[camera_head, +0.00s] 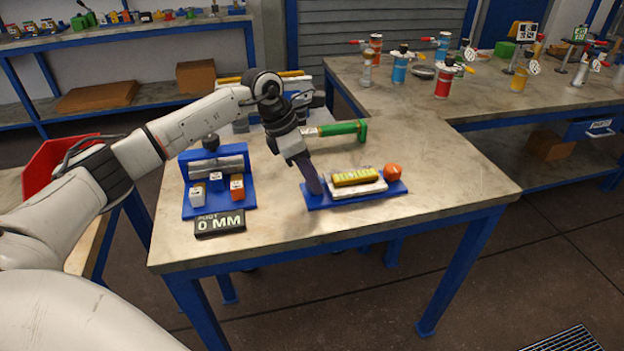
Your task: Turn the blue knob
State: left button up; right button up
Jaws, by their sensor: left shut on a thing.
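A fixture with a flat blue base (322,203) lies near the front of the table. It carries a white block, a yellow bar (356,177) on top, and an orange-red knob (393,172) at its right end. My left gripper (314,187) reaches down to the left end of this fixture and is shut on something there. Its fingers cover what they hold, and I cannot make out a blue knob apart from them. My right gripper is not in view.
To the left stands a blue fixture (190,212) with a grey cylinder, white and orange blocks, and a "0 MM" display (220,222). A green-handled tool (342,129) lies behind my gripper. Several flanged vessels stand on the back table (490,105). The table's front right is clear.

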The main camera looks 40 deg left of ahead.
pick_arm(q)
jog(key=m, duration=0.2)
jog(key=m+g+h+b, duration=0.1)
jog(key=m, duration=0.1)
jog(key=m+g+b, duration=0.1)
jog(key=m, duration=0.2)
jog(key=shift+w+a+h, duration=0.15)
jog(key=shift+w+h, duration=0.15)
jog(key=shift+m+g+b, duration=0.35)
jog(key=shift+m+g, duration=0.15)
jog(key=shift+m, duration=1)
jog(key=shift+g, duration=0.3)
jog(key=o, duration=1.1)
jog(key=shift+c, duration=0.2)
jog(key=shift+r, duration=0.1)
